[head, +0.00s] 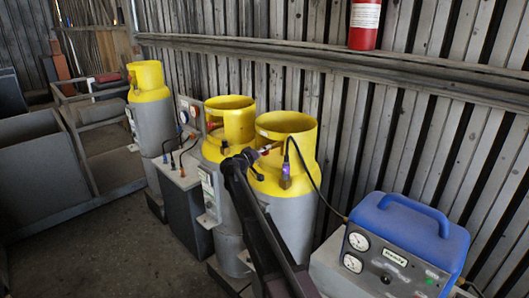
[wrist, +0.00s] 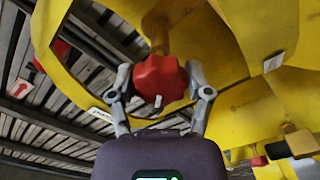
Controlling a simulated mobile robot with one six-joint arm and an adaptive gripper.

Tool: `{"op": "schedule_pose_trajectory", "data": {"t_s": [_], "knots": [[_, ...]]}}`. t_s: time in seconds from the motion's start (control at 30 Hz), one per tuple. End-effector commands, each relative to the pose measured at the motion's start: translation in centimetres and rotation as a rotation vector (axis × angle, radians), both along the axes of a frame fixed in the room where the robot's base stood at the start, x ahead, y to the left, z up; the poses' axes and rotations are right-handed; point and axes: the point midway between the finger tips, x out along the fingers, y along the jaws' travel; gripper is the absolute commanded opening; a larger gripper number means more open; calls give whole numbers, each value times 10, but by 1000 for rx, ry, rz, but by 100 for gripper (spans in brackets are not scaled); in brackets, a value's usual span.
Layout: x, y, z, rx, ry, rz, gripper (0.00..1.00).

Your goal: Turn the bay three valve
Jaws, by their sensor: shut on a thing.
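My gripper (wrist: 159,84) is shut on a red lobed valve knob (wrist: 160,72), with one finger on each side of it. The knob sits in the opening of a yellow cylinder collar (wrist: 70,62). In the head view my gripper (head: 260,152) is at the collar of the nearest grey cylinder with a yellow top (head: 294,124). My arm hides part of that cylinder, and the knob is hard to make out there. No bay number is readable, so I cannot tell from markings which bay this is.
Two more yellow-topped cylinders stand behind, a middle one (head: 228,118) and a far one (head: 149,82). A blue and grey gauge machine (head: 400,245) stands at the right, with a black hose running to the nearest cylinder. A red extinguisher (head: 364,22) is on the corrugated wall.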

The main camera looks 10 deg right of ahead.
Motion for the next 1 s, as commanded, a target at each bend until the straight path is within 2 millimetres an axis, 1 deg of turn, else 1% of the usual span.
{"op": "schedule_pose_trajectory", "data": {"t_s": [1.0], "knots": [[2, 0, 2, -564, 769, 1, 17]]}}
